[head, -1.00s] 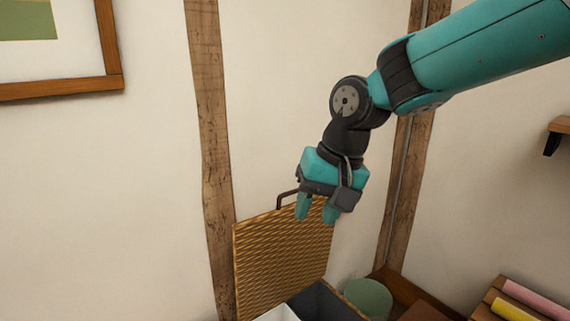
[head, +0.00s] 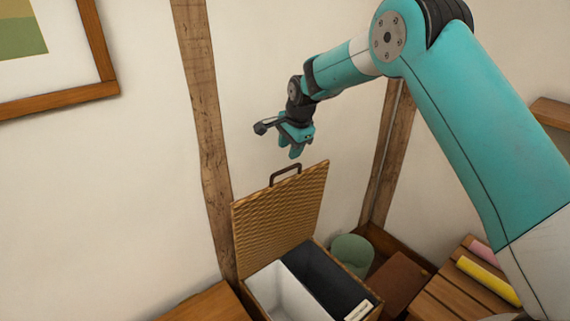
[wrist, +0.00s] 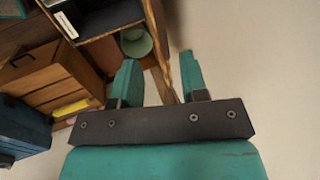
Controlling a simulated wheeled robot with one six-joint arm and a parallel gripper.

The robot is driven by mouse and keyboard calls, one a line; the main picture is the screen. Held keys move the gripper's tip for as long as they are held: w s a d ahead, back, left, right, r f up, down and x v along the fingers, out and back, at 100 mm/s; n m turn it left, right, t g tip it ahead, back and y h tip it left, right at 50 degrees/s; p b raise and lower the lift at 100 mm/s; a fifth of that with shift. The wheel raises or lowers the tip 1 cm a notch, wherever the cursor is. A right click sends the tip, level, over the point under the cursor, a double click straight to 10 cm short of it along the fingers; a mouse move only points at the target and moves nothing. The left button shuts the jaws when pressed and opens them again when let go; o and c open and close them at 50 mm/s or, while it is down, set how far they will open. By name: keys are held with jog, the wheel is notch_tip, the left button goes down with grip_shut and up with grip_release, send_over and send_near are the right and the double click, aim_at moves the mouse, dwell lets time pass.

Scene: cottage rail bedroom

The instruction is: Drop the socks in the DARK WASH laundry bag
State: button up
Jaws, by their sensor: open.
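A wicker hamper (head: 252,300) stands against the wall with its lid (head: 282,215) raised. It holds a white-lined compartment (head: 285,293) on the left and a dark-lined compartment (head: 322,282) on the right. A small pale label (head: 359,310) sits at the front of the dark side; its writing is too small to read. The label also shows in the wrist view (wrist: 66,24). My gripper (head: 296,155) is open and empty, above the lid's top edge and handle. Its two fingers (wrist: 160,78) stand apart in the wrist view. I see no socks in any view.
A green bin (head: 352,252) stands behind the hamper's right side. A slatted wooden bench (head: 450,298) with yellow (head: 487,278) and pink rolls is at right. A timber post (head: 205,120) runs up the wall behind the lid. The air left of my gripper is clear.

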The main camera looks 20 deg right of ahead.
aim_at(285, 171)
jog(key=p+x, duration=0.1)
jog(key=x, duration=0.7)
jog(key=shift+a+f, duration=0.1)
jog(key=shift+f, duration=0.1)
jog(key=shift+c, duration=0.2)
grip_shut()
